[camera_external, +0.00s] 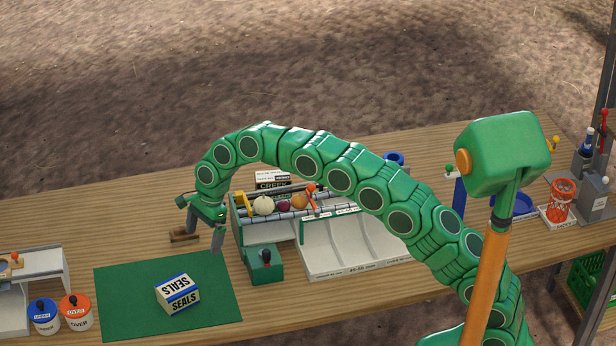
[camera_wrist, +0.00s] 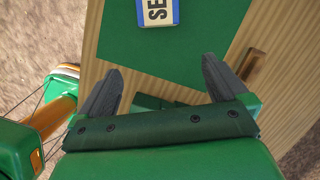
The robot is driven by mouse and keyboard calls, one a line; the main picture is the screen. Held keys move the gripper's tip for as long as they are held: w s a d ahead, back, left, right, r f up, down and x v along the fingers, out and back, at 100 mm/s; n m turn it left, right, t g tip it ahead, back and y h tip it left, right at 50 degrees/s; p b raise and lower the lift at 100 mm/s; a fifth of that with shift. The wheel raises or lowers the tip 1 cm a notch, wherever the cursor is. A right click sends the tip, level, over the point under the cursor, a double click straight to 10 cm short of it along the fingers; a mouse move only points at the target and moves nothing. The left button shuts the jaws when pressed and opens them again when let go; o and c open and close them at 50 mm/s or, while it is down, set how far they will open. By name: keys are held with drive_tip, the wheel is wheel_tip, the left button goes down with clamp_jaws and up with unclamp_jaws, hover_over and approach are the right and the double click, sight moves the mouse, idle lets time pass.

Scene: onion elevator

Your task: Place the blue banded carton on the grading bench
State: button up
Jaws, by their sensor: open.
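A white carton with blue bands and the word SEALS (camera_external: 178,294) sits on the green mat (camera_external: 120,318) at the front left of the wooden bench (camera_external: 130,214). In the wrist view, part of the carton (camera_wrist: 158,12) shows at the top edge, beyond my fingertips; the rest is cut off. My gripper (camera_external: 203,238) is open and empty, pointing down near the mat's back right edge, apart from the carton. In the wrist view my gripper (camera_wrist: 162,68) has nothing between its fingers.
A green sorting machine (camera_external: 262,262) with rollers, onions and white chutes (camera_external: 345,248) stands right of my gripper. Blue (camera_external: 44,316) and orange (camera_external: 76,311) lidded pots stand left of the mat. A small wooden block (camera_external: 184,236) lies behind the mat. A red wire basket (camera_external: 561,199) stands far right.

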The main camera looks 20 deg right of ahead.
drive_tip(key=w+d+r+n, duration=0.15)
drive_tip(key=d+r, duration=0.25)
drive_tip(key=d, duration=0.7)
drive_tip(key=d+r+n, duration=0.2)
drive_tip(key=d+r, duration=0.3)
drive_tip(key=d, duration=0.5)
drive_tip(key=s+d+r+n+h, duration=0.1)
drive_tip(key=s+d+r, duration=0.15)
drive_tip(key=d, duration=0.65)
drive_tip(key=s+d+r+n, duration=0.2)
drive_tip(key=s+d, duration=0.2)
drive_tip(key=d, duration=0.5)
drive_tip(key=s+d+f+n+h, duration=0.1)
drive_tip(key=s+d+f+n, duration=0.1)
drive_tip(key=s+d, duration=1)
drive_tip(key=s+d+f+n+h, duration=0.1)
drive_tip(key=s+d+n, duration=0.2)
drive_tip(key=s+d, duration=1)
drive_tip(key=shift+s+f+n+g, duration=0.3)
drive_tip(key=shift+s+f+n, duration=0.05)
drive_tip(key=shift+s, duration=0.8)
